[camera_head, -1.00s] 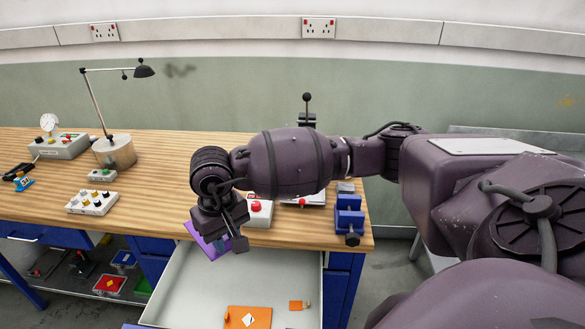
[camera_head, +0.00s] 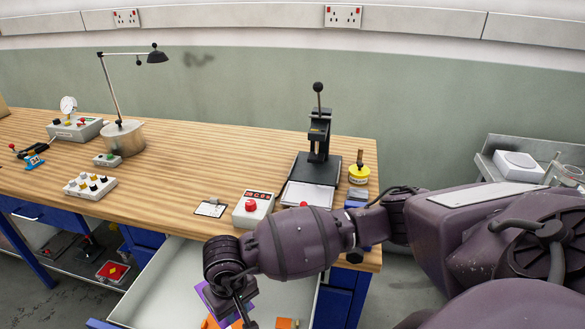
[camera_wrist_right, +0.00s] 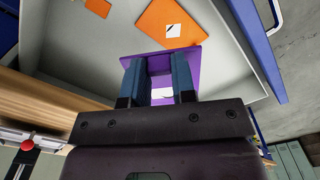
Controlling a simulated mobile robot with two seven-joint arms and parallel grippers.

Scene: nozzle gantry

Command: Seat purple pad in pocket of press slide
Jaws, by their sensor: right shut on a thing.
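The purple pad (camera_wrist_right: 196,62) is between the two blue-grey fingers of my right gripper (camera_wrist_right: 158,76) in the right wrist view. The right gripper is shut on it, and the fingers cover part of it. In the head view a corner of the purple pad (camera_head: 205,296) shows beside my right gripper (camera_head: 241,312), over the open drawer. The press (camera_head: 318,140) stands upright on the bench's right part. A pale plate, perhaps its slide (camera_head: 307,194), lies at its front; my arm partly hides it and I cannot make out the pocket. My left gripper is not in view.
The open drawer (camera_head: 160,290) holds orange pieces (camera_wrist_right: 172,22). A box with a red button (camera_head: 253,208), a small clipboard (camera_head: 210,208) and a yellow pot (camera_head: 359,173) are near the press. The lamp (camera_head: 122,135) stands left; the bench middle is clear.

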